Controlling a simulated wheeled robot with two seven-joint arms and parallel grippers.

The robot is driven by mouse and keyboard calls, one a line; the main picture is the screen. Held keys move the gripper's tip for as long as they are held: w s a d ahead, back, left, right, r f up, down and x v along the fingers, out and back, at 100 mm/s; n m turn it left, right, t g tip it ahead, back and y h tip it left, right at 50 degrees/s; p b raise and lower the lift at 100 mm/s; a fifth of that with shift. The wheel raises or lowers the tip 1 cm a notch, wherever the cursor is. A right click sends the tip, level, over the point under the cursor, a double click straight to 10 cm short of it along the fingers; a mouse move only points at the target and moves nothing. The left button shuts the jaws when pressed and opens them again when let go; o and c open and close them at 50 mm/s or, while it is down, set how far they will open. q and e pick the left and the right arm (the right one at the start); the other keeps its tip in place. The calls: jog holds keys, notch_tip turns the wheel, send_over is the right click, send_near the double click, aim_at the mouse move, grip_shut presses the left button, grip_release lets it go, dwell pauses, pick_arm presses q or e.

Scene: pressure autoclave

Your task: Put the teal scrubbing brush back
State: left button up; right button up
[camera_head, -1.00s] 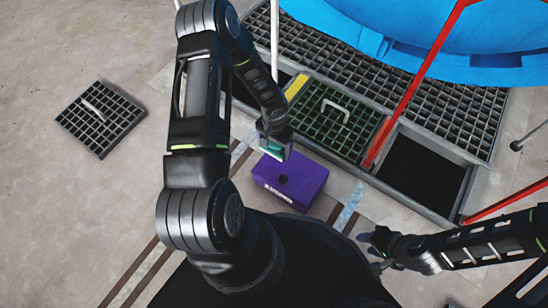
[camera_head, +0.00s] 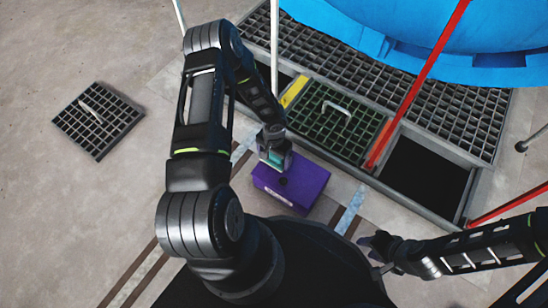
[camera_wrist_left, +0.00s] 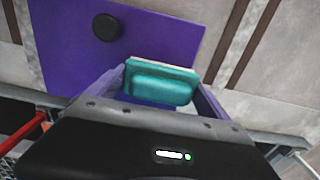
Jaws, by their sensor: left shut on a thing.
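The teal scrubbing brush (camera_wrist_left: 160,84) is held between the two fingers of my left gripper (camera_wrist_left: 160,92) in the left wrist view. In the head view my left gripper (camera_head: 276,158) is over the upper-left part of a purple box (camera_head: 300,186), with a bit of teal (camera_head: 275,158) showing between its fingers. The purple box also shows in the left wrist view (camera_wrist_left: 70,50), with a round black knob or hole on its top. I cannot tell whether the brush touches the box. My right gripper (camera_head: 372,243) is at the lower right; its fingers are too small to read.
A green grate (camera_head: 325,118) with a handle lies in the floor frame behind the box. An open dark pit (camera_head: 425,175) lies to its right. Red bars (camera_head: 420,85) slant past it. A loose grate (camera_head: 98,118) lies on the floor at left.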

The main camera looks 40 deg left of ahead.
pick_arm(q)
jog(key=shift+f, duration=0.15)
jog(key=o, duration=1.2)
jog(key=shift+r, duration=0.35)
notch_tip(320, 180, up, 10)
jog(key=p, duration=0.4)
jog(key=shift+r, duration=0.9)
